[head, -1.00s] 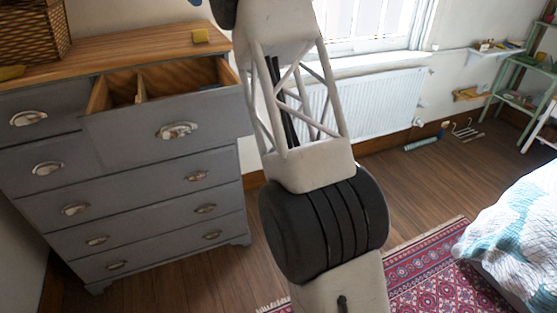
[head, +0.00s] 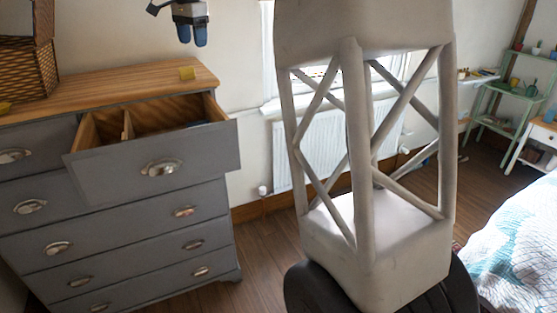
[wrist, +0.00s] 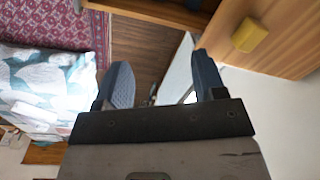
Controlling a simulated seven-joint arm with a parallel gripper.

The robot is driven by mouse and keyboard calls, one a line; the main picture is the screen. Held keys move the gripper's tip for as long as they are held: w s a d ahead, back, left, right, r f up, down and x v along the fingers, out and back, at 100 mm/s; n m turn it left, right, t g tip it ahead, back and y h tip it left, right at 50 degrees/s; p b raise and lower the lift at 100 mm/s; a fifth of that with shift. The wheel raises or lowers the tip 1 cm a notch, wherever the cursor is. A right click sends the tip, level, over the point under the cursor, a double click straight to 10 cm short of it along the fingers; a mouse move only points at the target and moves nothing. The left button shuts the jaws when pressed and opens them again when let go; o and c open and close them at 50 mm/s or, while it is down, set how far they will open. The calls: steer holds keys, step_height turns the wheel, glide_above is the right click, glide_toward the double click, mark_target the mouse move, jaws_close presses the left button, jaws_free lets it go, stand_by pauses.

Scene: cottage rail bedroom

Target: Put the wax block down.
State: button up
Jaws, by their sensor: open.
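A small yellow block, which looks like the wax block (head: 187,73), rests on the wooden top of the grey dresser (head: 110,82), near its right end. It also shows in the wrist view (wrist: 250,35), on the wood beyond the right finger. My gripper (head: 193,42) hangs above the block in the head view, fingers down and clear of it. In the wrist view my gripper (wrist: 160,78) has its two blue fingers spread wide with nothing between them.
The dresser's top right drawer (head: 160,165) is pulled open and has a divider inside. A wicker basket (head: 28,72) stands on the dresser's left end, with another yellow object (head: 4,107) at the edge. A radiator (head: 290,155) and a bed (head: 520,240) are to the right.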

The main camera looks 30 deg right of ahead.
steer(key=s+f+n, duration=0.4)
steer(key=s+f, duration=0.4)
steer(key=s, duration=1)
steer(key=s+f+n+t, duration=0.1)
steer(key=s+f+n, duration=0.3)
steer(key=s+f, duration=0.5)
steer(key=s+f+n, duration=0.4)
steer(key=s+f, duration=0.4)
steer(key=s, duration=1.8)
steer(key=shift+s+d+f+t, duration=0.2)
steer(key=shift+s+d+t, duration=0.05)
steer(key=shift+s+t, duration=0.15)
steer(key=shift+o, duration=0.4)
